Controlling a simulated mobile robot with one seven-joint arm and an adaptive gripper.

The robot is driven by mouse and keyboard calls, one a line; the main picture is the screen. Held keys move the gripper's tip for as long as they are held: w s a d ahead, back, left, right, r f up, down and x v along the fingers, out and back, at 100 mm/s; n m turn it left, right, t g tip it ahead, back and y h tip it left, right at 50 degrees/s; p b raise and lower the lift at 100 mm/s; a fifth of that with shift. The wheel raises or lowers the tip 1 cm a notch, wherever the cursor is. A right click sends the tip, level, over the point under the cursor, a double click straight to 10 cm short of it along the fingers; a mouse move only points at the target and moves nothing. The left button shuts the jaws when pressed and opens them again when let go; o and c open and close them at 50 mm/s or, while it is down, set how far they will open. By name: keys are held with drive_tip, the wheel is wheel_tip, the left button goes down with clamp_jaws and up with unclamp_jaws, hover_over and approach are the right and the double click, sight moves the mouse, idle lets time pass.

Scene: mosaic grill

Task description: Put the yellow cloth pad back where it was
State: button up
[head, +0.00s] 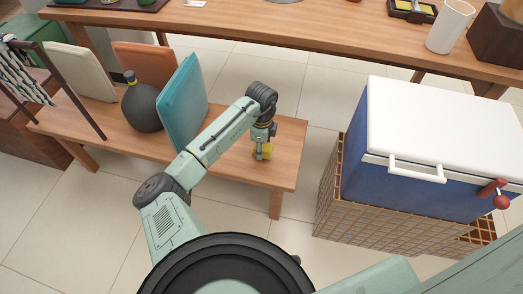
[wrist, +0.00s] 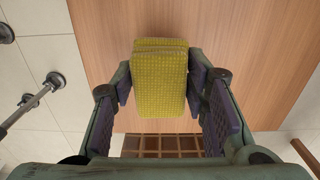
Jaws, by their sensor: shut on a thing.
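The yellow cloth pad (wrist: 160,85) is a folded, textured block between the two fingers of my gripper (wrist: 160,100) in the wrist view. My gripper is shut on it, a finger at each side. In the head view my gripper (head: 262,146) points down over the right end of the low wooden bench (head: 285,165), and the yellow pad (head: 263,153) shows at its tip. I cannot tell whether the pad touches the bench top.
A teal cushion (head: 186,105) and a dark round bottle (head: 140,105) stand on the bench left of my arm. A blue cooler with a white lid (head: 440,115) sits on a lattice crate (head: 345,215) at right. A longer wooden table (head: 330,35) runs behind. The bench's right end is clear.

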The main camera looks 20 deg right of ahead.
drive_tip(key=shift+f, duration=1.35)
drive_tip(key=shift+f, duration=0.2)
drive_tip(key=o, duration=1.1)
